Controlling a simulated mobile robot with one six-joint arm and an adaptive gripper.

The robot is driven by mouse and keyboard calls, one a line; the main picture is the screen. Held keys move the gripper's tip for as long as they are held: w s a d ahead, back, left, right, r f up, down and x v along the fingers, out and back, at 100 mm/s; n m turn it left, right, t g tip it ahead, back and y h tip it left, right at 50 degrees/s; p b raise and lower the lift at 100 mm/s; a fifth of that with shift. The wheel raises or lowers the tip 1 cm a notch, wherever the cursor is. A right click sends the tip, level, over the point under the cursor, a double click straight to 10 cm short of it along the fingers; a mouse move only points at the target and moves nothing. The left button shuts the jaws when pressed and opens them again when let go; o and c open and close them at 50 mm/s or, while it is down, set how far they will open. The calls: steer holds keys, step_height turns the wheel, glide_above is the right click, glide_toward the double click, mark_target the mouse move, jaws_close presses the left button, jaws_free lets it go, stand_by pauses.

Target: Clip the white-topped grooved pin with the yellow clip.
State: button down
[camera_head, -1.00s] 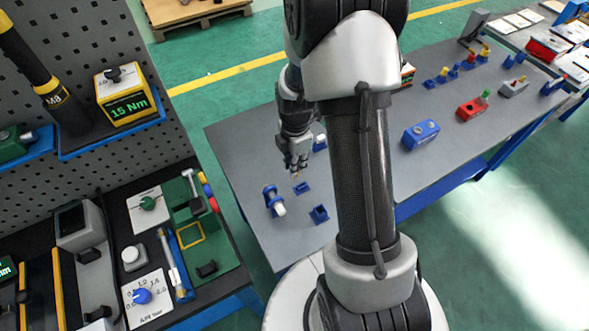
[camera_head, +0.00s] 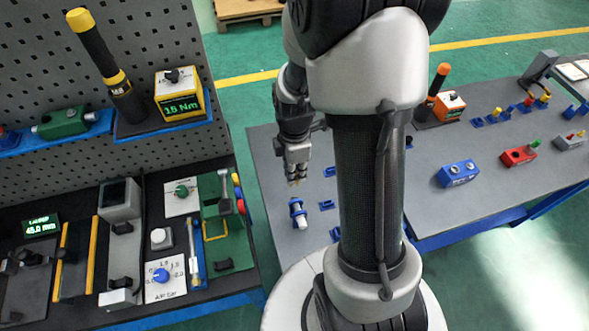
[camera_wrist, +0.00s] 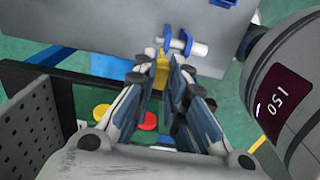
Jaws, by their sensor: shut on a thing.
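My gripper (camera_head: 295,181) points down over the grey table. It is shut on the yellow clip (camera_wrist: 162,74), which shows between the fingertips in the wrist view; in the head view the clip is only a tiny speck at the tips. The white-topped pin (camera_head: 302,222) lies on its side in a blue holder (camera_head: 296,205), just below my gripper in the head view. In the wrist view the pin (camera_wrist: 199,49) lies across the blue holder (camera_wrist: 185,40), just beyond the clip. Clip and pin look close; I cannot tell whether they touch. The pin's groove is too small to make out.
Small blue holders (camera_head: 327,205) stand on the table right of the pin. A blue block (camera_head: 458,173) and a red block (camera_head: 518,156) stand further right. A dark tool bench with a green tray (camera_head: 222,240) is at the left. My arm hides the table's middle.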

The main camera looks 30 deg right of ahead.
steer(key=shift+f+b, duration=2.1)
steer(key=shift+f, duration=0.65)
steer(key=shift+f+b, duration=1.45)
steer(key=shift+f, duration=0.4)
steer(key=c, duration=1.5)
jaws_free()
steer(key=shift+c, duration=0.2)
steer(key=shift+r, duration=0.1)
steer(key=shift+r+p, duration=2.1)
steer(key=shift+r, duration=0.4)
